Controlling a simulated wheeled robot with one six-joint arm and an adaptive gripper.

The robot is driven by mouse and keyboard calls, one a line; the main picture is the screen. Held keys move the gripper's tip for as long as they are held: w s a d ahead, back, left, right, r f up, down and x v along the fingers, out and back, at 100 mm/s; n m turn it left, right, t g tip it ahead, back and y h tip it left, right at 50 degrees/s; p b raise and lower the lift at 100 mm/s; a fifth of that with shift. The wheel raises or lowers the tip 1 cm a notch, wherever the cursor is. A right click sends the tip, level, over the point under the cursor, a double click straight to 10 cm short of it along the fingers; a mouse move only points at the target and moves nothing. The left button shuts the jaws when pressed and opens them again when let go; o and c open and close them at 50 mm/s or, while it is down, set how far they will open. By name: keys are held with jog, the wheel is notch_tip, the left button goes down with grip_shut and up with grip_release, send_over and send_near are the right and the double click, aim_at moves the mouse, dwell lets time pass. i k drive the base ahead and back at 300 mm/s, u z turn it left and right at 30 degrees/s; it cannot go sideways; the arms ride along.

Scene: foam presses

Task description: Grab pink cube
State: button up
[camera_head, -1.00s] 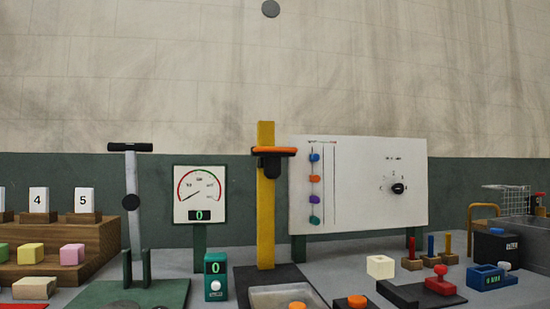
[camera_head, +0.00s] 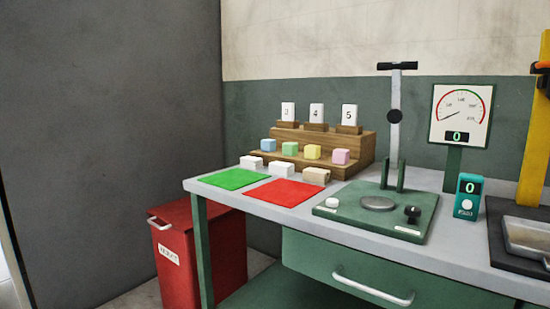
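The pink cube (camera_head: 341,156) sits at the right end of a row of coloured cubes on the lower step of a wooden stand (camera_head: 318,167). A yellow cube (camera_head: 312,152) is just left of it, then a green cube (camera_head: 289,148) and a blue cube (camera_head: 268,145). No gripper shows in the head view, so its state is not seen.
Pale blocks (camera_head: 282,168) stand before the wooden stand. Green (camera_head: 234,179) and red (camera_head: 286,192) mats lie on the table's left end. Right of them are a green press (camera_head: 390,215) and a teal counter (camera_head: 467,197). A red bin (camera_head: 183,250) stands on the floor left.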

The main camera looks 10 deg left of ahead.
aim_at(340, 156)
jog(key=u, duration=2.35)
jog(key=i, duration=3.4)
jog(key=z, duration=4.25)
